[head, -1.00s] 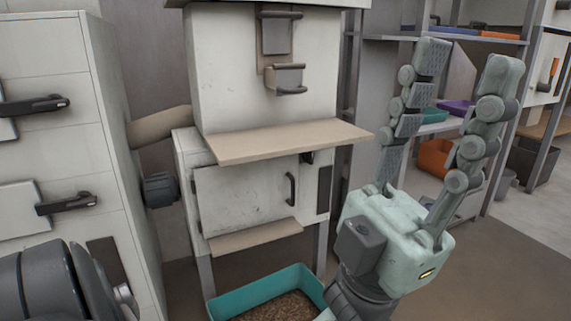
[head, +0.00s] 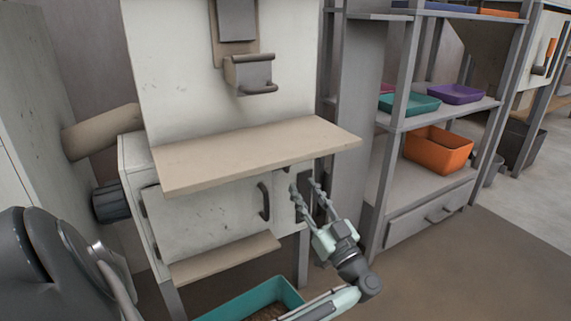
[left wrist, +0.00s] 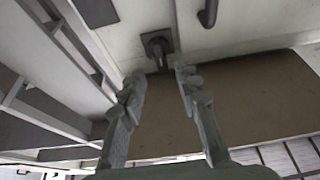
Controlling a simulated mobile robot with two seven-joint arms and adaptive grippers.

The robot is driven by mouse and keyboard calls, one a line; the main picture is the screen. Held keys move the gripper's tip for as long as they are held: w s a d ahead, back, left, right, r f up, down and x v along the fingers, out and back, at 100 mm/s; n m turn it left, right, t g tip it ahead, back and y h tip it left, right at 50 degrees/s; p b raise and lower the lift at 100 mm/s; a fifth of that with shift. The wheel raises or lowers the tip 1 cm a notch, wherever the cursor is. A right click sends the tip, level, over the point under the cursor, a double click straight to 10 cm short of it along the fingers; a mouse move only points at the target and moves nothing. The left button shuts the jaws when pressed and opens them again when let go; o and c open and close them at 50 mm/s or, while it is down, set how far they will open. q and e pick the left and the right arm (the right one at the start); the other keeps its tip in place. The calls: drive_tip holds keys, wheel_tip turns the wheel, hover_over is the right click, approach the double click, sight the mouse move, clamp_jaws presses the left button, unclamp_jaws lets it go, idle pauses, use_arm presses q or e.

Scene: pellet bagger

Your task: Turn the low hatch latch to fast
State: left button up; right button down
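The low hatch (head: 205,218) is a worn pale door with a dark bar handle (head: 263,202), below a beige shelf. It looks shut. The hatch latch (left wrist: 158,46) shows in the left wrist view as a dark square plate with a short lever. My left gripper (head: 305,187) is open and empty, right of the hatch handle. In the left wrist view its fingertips (left wrist: 160,76) are apart, with the latch just beyond and between them. My right gripper is not in view.
The beige shelf (head: 255,152) juts out just above the hatch. A smaller ledge (head: 225,258) juts out below it. A teal bin (head: 250,300) of pellets stands underneath. A rack (head: 400,75) with an orange bin (head: 438,150) stands to the right.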

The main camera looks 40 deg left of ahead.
use_arm(q)
drive_tip(key=b+x, duration=0.1)
drive_tip(key=x, duration=0.6)
drive_tip(key=shift+a+b, duration=0.2)
drive_tip(key=shift+b, duration=0.15)
clamp_jaws()
